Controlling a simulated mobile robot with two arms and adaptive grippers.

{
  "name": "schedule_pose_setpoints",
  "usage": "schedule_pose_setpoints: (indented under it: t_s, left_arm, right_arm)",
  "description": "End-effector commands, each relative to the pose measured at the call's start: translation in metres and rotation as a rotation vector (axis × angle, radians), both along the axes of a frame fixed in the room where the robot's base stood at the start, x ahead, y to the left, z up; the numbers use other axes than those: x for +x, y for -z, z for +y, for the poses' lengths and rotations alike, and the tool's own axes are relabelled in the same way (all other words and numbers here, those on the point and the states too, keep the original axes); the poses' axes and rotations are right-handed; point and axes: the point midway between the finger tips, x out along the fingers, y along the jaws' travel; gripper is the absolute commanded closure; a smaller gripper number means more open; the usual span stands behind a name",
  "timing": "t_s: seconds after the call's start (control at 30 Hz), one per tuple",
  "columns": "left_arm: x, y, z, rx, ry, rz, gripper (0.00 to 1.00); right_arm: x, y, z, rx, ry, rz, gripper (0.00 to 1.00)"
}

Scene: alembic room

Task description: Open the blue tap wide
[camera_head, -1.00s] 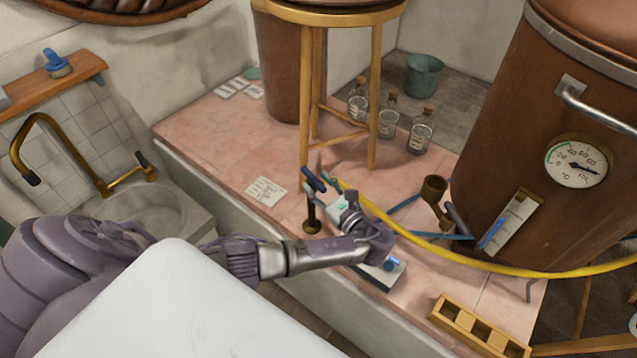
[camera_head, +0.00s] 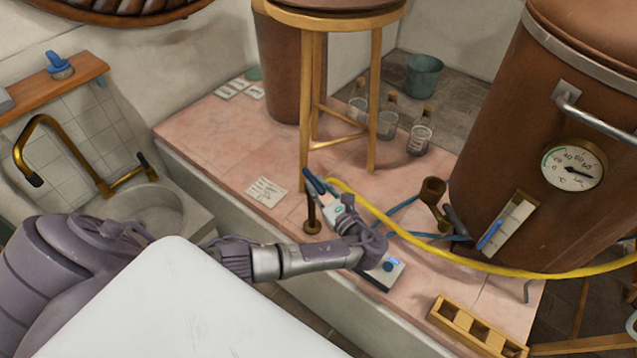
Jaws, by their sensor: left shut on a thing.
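My right gripper is not in view.
A yellow hose (camera_head: 400,232) runs right from beside the tap, past a copper vat (camera_head: 500,130) with a dial. A small device (camera_head: 383,270) sits under my left wrist. A stool (camera_head: 372,100), glass bottles (camera_head: 421,135) and a wooden rack (camera_head: 478,325) stand around.

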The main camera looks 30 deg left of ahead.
Motion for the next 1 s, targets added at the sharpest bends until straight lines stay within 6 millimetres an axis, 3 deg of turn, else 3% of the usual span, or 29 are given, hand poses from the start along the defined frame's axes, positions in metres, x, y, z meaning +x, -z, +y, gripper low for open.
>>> schedule_pose_setpoints:
  t_s: [0.3,0.5,0.73,1.0]
  left_arm:
    - [-0.01,-0.005,0.006,0.002,0.235,0.008,1.0]
    - [-0.014,-0.003,0.01,0.002,0.426,0.006,1.0]
    - [-0.018,0.001,0.017,0.003,0.644,0.004,1.0]
    - [-0.02,0.004,0.024,0.004,0.871,0.004,1.0]
  right_arm:
    - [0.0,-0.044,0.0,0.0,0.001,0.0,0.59]
    - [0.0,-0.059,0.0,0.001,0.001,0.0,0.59]
    - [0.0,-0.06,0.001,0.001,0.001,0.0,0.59]
    - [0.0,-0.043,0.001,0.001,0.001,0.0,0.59]
